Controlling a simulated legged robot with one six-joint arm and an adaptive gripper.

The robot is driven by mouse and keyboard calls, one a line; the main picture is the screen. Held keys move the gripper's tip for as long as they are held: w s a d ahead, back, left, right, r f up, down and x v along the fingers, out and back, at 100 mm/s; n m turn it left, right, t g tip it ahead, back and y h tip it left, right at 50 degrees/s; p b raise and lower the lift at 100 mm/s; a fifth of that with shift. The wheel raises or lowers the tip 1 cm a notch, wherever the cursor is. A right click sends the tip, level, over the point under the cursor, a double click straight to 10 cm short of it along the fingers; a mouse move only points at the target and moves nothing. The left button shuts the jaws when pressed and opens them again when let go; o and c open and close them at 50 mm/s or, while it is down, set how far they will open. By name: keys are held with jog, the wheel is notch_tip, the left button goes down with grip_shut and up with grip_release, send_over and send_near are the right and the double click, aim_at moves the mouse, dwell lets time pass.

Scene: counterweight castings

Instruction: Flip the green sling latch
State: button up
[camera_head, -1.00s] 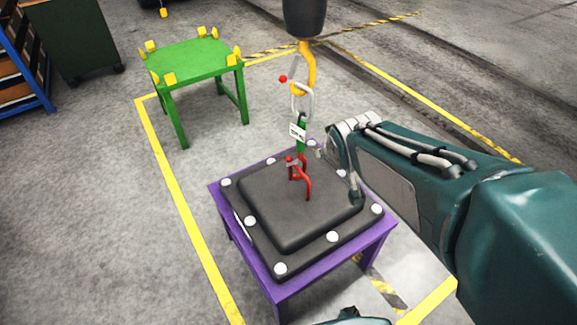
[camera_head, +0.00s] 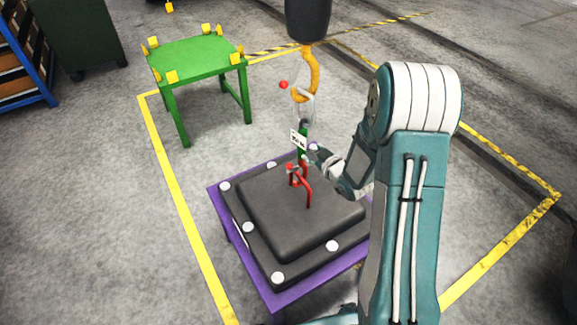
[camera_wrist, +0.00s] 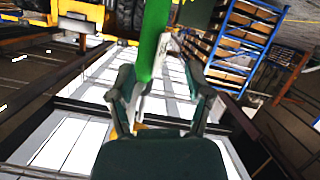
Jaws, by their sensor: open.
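The green sling (camera_head: 302,146) hangs upright between a yellow crane hook (camera_head: 312,75) and a red hook (camera_head: 303,188) at the black casting (camera_head: 295,222). A white tag (camera_head: 299,138) hangs on the sling. A silver link (camera_head: 303,105) with a red ball (camera_head: 283,84) joins it to the yellow hook; a second red ball sits by the red hook. My gripper (camera_head: 314,156) is right beside the sling's lower part. In the wrist view, my gripper (camera_wrist: 162,88) is open, with the green sling (camera_wrist: 152,40) between or just beyond its fingers; contact cannot be told.
The casting, with white round knobs along its rim, rests on a purple stand (camera_head: 221,215). A green table (camera_head: 195,58) with yellow corner blocks stands at the back left. Yellow floor lines (camera_head: 180,200) surround the area. A shelf (camera_head: 25,60) stands far left.

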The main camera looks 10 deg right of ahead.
aim_at(289, 166)
jog(key=s+a+f+t+y, duration=0.15)
jog(key=s+f+y, duration=0.25)
jog(key=f, duration=0.6)
jog(key=shift+t, duration=0.45)
jog(key=x, duration=1)
jog(key=shift+a+r, duration=0.15)
jog(key=shift+a, duration=0.1)
grip_shut()
